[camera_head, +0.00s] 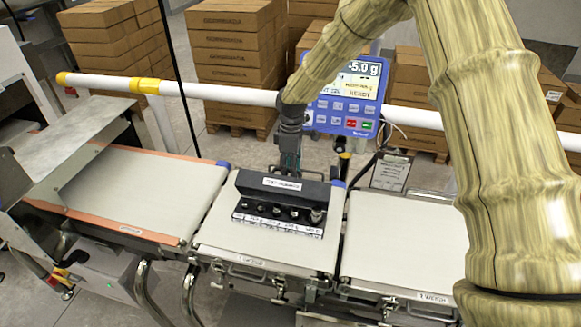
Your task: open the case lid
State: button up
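A black case (236,206) sits on the middle belt section. Its lid (285,188), a long dark panel with a white label, stands raised along the back edge. Several dark knobbed weights show in a row in front of it, above a strip of white labels. A taller, greyish weight stands at the right end. My gripper (289,162) points down just behind the lid, near its top edge. Its fingertips are small and partly hidden by the lid, so I cannot tell whether they touch it or how far apart they are.
A blue weight display (345,98) stands behind the belt. A white rail with yellow bands (225,93) crosses behind it. The left belt (140,185) and right belt (400,240) are clear. Stacked cartons (230,50) stand at the back. My arm covers the right side.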

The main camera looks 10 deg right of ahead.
jog(key=shift+s+f, duration=0.15)
jog(key=shift+f, duration=0.1)
jog(key=w+d+r+p, duration=0.4)
jog(key=w+r, duration=0.3)
jog(key=w, duration=0.2)
jog(key=shift+w+r, duration=0.15)
jog(key=shift+w, duration=0.05)
jog(key=shift+w+d+r, duration=0.25)
jog(key=shift+w+r, duration=0.1)
jog(key=shift+c, duration=0.8)
dwell(0.4)
jog(key=shift+d, duration=0.1)
jog(key=shift+c, duration=0.2)
jog(key=shift+r, duration=0.1)
jog(key=shift+w+r, duration=0.1)
jog(key=shift+r, duration=0.7)
jog(key=shift+c, duration=0.2)
jog(key=shift+o, duration=1.2)
notch_tip(320, 180, up, 5)
jog(key=shift+r, duration=0.15)
jog(key=shift+a+r, duration=0.2)
